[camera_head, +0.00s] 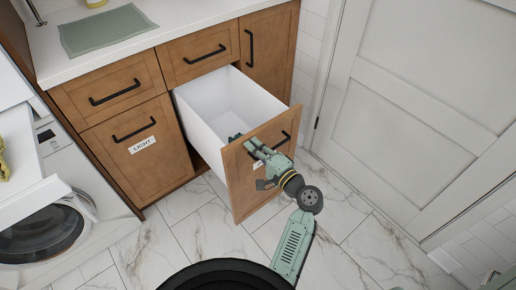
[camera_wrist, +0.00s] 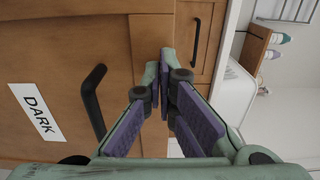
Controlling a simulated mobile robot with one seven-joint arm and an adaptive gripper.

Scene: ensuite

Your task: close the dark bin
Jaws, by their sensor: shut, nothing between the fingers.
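The dark bin is a pulled-out drawer with a wooden front (camera_head: 243,190) and a white inside (camera_head: 215,105); it stands well open from the cabinet. In the wrist view its front carries a "DARK" label (camera_wrist: 36,114) and a black bar handle (camera_wrist: 93,100). In the head view the handle (camera_head: 284,138) is partly behind my arm. My gripper (camera_head: 250,146) is at the upper part of the front. Its fingers (camera_wrist: 160,82) are shut and empty, beside the handle and near the front's edge. I cannot tell whether they touch the wood.
A closed "LIGHT" bin front (camera_head: 140,143) is left of the open bin. A washing machine (camera_head: 45,235) stands at left, a white door (camera_head: 410,110) at right. Marble floor (camera_head: 200,235) is clear in front.

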